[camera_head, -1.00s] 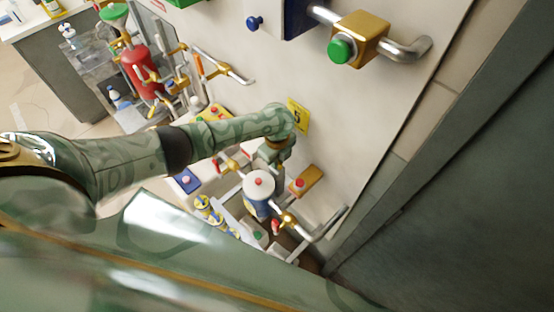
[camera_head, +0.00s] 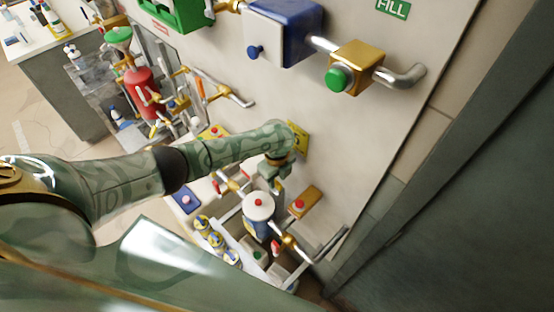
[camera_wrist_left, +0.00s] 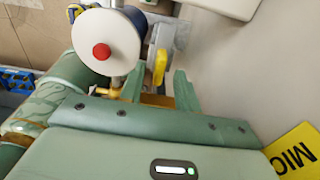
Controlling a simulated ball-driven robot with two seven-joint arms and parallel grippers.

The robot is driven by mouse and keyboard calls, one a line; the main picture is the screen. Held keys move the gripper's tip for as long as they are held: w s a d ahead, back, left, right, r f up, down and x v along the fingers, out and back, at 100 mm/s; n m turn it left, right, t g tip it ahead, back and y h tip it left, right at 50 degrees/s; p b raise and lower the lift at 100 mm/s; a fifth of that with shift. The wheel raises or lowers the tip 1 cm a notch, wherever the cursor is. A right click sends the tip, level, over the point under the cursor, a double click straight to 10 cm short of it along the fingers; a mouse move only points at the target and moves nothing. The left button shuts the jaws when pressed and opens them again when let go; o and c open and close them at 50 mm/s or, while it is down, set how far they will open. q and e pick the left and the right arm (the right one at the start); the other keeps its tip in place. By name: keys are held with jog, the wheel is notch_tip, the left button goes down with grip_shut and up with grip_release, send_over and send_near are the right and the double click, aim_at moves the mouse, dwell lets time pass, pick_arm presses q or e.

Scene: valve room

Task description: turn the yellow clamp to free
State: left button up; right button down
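A yellow clamp-like piece (camera_wrist_left: 160,66) on a pale grey fitting shows in the left wrist view, just beyond my fingertips. I take it for the yellow clamp. My left gripper (camera_wrist_left: 158,88) is open, with one green finger on each side of a gap that lines up roughly with the yellow piece. Whether a finger touches it I cannot tell. In the head view my left gripper (camera_head: 270,180) is small and reaches down beside the wall panel. It hides the clamp there. My right gripper is not in view.
A white-topped cylinder with a red button (camera_head: 258,206) stands close to my left gripper and also shows in the wrist view (camera_wrist_left: 103,50). A gold box with a red button (camera_head: 304,203) is at its right. The wall panel (camera_head: 350,150) rises close beside the arm.

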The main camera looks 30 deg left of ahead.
aim_at(277, 182)
pick_arm(q)
notch_tip(277, 182, up, 14)
jog(key=p, duration=0.3)
jog(key=shift+p, duration=0.3)
